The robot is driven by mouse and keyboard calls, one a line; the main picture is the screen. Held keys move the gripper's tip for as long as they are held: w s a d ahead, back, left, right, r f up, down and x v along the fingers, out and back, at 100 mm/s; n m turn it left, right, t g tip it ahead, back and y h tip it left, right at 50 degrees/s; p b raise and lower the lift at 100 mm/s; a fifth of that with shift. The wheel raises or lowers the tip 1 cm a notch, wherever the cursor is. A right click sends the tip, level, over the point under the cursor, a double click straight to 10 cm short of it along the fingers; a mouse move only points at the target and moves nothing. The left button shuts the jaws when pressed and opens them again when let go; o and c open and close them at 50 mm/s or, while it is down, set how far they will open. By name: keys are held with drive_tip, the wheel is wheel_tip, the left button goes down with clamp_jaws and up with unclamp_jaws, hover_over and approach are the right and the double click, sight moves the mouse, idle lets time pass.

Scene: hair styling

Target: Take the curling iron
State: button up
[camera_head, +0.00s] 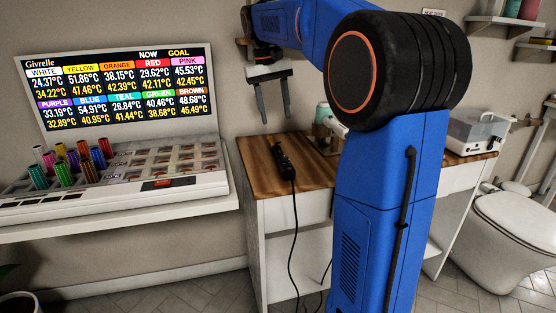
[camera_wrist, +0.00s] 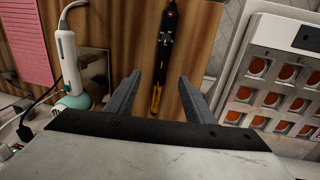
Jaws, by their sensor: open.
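The curling iron (camera_head: 284,161) lies on the wooden tabletop, its black handle and cord toward the front edge. In the wrist view the curling iron (camera_wrist: 167,40) shows a black handle with a red light and a gold-orange barrel pointing toward my gripper. My gripper (camera_head: 277,108) is open and empty, above the back of the table with its fingers pointing down. In the wrist view the barrel runs between the two fingers of my gripper (camera_wrist: 160,76); they appear apart from it.
A white and teal device (camera_wrist: 68,62) stands on the table to one side of the iron. The roller heater (camera_head: 190,185) with its temperature screen (camera_head: 120,90) is at left. The wooden tabletop (camera_head: 258,178) around the iron is mostly clear. The cord hangs over the front edge.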

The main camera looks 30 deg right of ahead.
hover_over(280, 153)
wheel_tip(280, 153, down, 9)
drive_tip(key=shift+a+r, duration=0.1)
wheel_tip(280, 153, down, 4)
drive_tip(key=shift+s+a+f, duration=0.1)
drive_tip(key=shift+f, duration=0.6)
drive_tip(key=shift+c, duration=0.2)
drive_tip(key=c, duration=1.1)
clamp_jaws()
drive_tip(key=shift+r, duration=0.15)
